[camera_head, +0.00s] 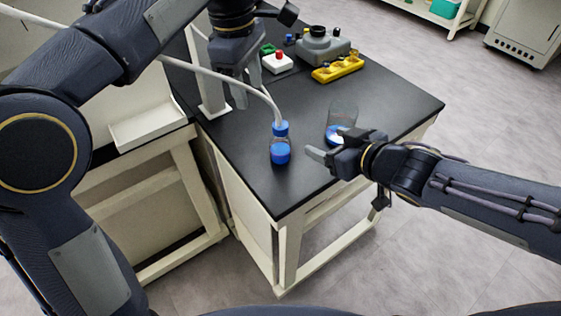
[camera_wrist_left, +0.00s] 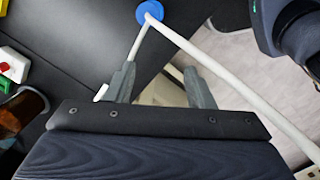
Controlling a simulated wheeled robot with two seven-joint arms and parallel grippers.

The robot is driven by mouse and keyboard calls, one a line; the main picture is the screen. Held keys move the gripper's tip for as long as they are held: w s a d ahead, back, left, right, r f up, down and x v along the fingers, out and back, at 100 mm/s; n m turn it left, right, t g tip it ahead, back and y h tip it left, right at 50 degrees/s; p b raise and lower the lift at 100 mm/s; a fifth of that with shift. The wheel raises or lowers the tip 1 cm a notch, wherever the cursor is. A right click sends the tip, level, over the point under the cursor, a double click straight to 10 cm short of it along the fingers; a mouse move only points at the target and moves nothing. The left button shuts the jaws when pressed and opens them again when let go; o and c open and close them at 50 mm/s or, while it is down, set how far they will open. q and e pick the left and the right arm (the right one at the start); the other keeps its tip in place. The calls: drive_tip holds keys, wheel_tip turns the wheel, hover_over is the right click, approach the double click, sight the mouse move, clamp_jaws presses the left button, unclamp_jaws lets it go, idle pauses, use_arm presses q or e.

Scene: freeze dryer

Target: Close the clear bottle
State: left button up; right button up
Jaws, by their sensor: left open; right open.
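A small clear bottle (camera_head: 280,145) with blue contents stands upright near the front of the black table. A blue cap (camera_head: 280,128) with white tubing running into it sits at its mouth; I cannot tell whether it is tightened. The cap also shows at the top of the left wrist view (camera_wrist_left: 149,12). My left gripper (camera_head: 248,88) is open and empty, above the table, behind and to the left of the bottle. My right gripper (camera_head: 326,150) is open and empty, just right of the bottle and apart from it. A clear flask (camera_head: 344,110) with something blue low in it stands behind the right gripper, partly hidden.
White tubing (camera_head: 220,76) crosses in front of my left gripper. A white post (camera_head: 206,80) stands at the table's left. A yellow rack (camera_head: 338,68), a grey device (camera_head: 320,45) and a white block with a red top (camera_head: 278,63) stand at the back. The table's front corner is clear.

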sight(289, 148)
use_arm(q)
drive_tip(key=d, duration=0.2)
drive_tip(key=d+f+n, duration=0.1)
drive_tip(key=d, duration=0.1)
drive_tip(key=d+n+y+b, duration=0.1)
drive_tip(key=d, duration=0.1)
drive_tip(key=shift+w+f, duration=0.3)
drive_tip(key=shift+w, duration=0.05)
use_arm(e)
drive_tip(key=a+y, duration=0.1)
drive_tip(key=a+f+n+g+y, duration=0.1)
drive_tip(key=a, duration=0.1)
drive_tip(key=s+a+f+n, duration=0.1)
drive_tip(key=a, duration=0.1)
drive_tip(key=shift+a+y, duration=0.1)
drive_tip(key=shift+y, duration=0.3)
use_arm(q)
drive_tip(key=shift+a, duration=0.1)
use_arm(e)
drive_tip(key=shift+w, duration=0.1)
drive_tip(key=shift+x, duration=3.9)
drive_tip(key=shift+f, duration=0.15)
clamp_jaws()
use_arm(q)
drive_tip(key=m, duration=1.3)
